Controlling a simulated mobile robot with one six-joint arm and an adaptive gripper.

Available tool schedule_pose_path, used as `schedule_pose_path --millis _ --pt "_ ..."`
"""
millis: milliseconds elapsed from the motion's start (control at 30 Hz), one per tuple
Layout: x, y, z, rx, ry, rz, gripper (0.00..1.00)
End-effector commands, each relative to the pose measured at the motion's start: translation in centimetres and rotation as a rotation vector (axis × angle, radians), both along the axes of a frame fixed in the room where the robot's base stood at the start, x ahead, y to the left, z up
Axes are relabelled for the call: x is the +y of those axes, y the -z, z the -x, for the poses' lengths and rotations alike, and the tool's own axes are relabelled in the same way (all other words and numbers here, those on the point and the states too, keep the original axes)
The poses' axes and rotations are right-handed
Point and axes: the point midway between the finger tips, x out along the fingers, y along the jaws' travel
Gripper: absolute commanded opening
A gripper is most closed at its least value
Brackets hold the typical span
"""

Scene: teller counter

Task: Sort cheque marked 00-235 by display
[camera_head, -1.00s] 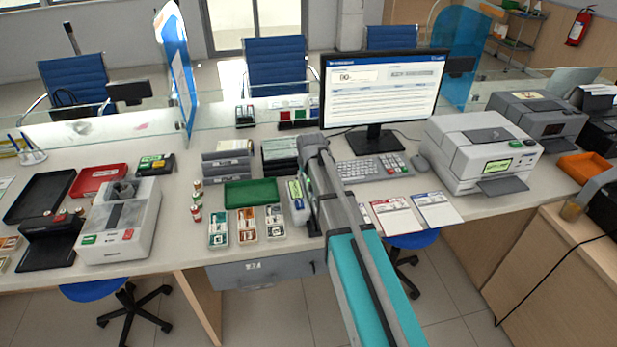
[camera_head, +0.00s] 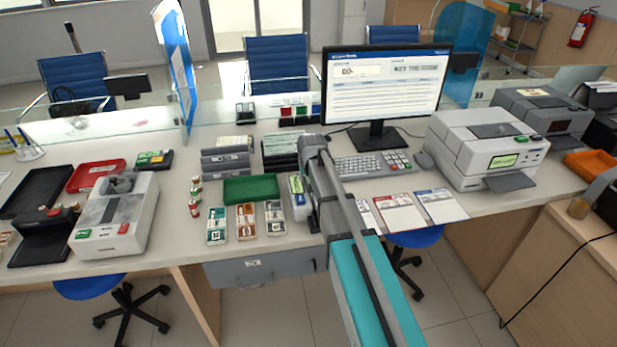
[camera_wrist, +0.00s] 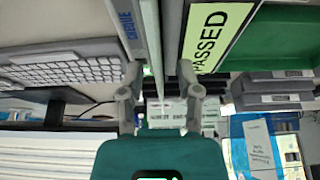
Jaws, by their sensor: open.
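My gripper (camera_wrist: 160,78) is open in the wrist view, its fingers on either side of a narrow pale upright strip (camera_wrist: 152,45). I cannot tell whether this strip is a cheque or part of the reader. A pale panel beside it carries the word CHEQUE (camera_wrist: 125,22). A yellow-green display (camera_wrist: 215,36) reads PASSED on the other side. In the head view the small reader (camera_head: 297,195) stands beside my arm, which hides the gripper. The monitor (camera_head: 385,88) shows a number starting 00 and a grey box starting NOT. No cheque marked 00-235 is readable.
A green tray (camera_head: 250,188) lies left of the reader, with grey (camera_head: 225,160) and dark tray stacks (camera_head: 280,150) behind. A keyboard (camera_head: 372,165) and printed sheets (camera_head: 400,212) lie to the right. A printer (camera_head: 475,150) stands further right.

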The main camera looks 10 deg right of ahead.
Motion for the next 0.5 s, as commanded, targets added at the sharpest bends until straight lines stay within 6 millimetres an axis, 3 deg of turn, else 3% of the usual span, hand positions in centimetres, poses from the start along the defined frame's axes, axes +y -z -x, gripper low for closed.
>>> schedule_pose_path --millis 100,333,500 --pt "0.01 -0.01 0.01 0.000 0.000 0.000 0.41" --pt "0.03 -0.01 0.01 0.000 0.000 0.000 0.00" --pt "0.03 -0.01 0.01 0.000 0.000 0.000 0.00"
